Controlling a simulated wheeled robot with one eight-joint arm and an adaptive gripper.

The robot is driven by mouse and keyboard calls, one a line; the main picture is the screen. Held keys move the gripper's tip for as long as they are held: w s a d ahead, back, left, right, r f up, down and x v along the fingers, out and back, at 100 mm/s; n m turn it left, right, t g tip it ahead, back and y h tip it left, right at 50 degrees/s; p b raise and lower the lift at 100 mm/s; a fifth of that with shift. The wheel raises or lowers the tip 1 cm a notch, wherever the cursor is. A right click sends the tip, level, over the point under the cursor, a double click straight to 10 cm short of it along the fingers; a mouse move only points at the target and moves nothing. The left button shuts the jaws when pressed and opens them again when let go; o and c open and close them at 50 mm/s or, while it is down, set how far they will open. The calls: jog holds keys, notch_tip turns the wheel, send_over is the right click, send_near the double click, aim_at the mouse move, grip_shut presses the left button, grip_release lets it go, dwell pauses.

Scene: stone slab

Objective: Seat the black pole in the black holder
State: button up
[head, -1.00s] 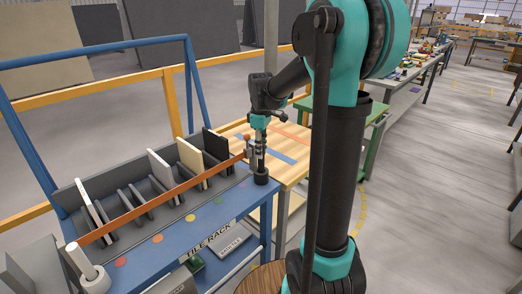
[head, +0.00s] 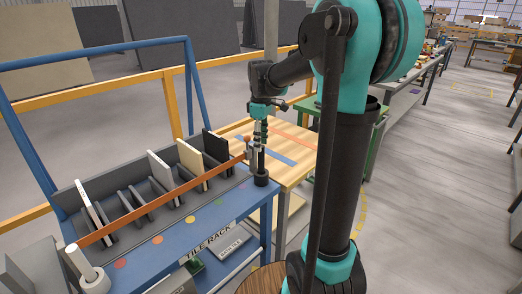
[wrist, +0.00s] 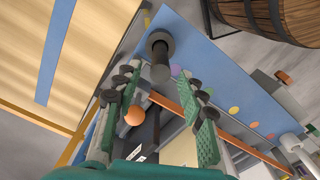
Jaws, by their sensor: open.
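The black pole (head: 262,160) stands upright at the far right corner of the blue rack, its lower end in the round black holder (head: 261,179). In the wrist view, the holder (wrist: 160,40) is seen from above, with the pole (wrist: 160,72) rising from it towards the camera. My gripper (head: 260,146) is above the holder, pointing down around the pole's upper part. In the wrist view, my gripper (wrist: 163,88) has its fingers apart on either side, with gaps to the pole. How deep the pole sits is hidden by the holder's rim.
An orange bar (head: 150,206) runs along the rack front from a white post (head: 88,272) to near the pole. An orange ball (wrist: 135,116) is close to my left finger in the wrist view. Upright tiles (head: 161,171) stand behind the bar. A wooden table (head: 290,165) adjoins the rack.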

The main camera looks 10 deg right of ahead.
notch_tip(320, 180, up, 8)
jog(key=shift+f, duration=0.2)
jog(key=s+d+f+m+t, duration=0.2)
jog(key=s+f+m, duration=0.4)
jog(key=s+f, duration=0.5)
jog(key=s+d+f+m+t, duration=0.2)
jog(key=s+f+m, duration=0.3)
jog(key=s+f, duration=0.6)
jog(key=shift+f+m, duration=0.4)
jog(key=shift+f, duration=0.35)
jog(key=shift+d, duration=0.1)
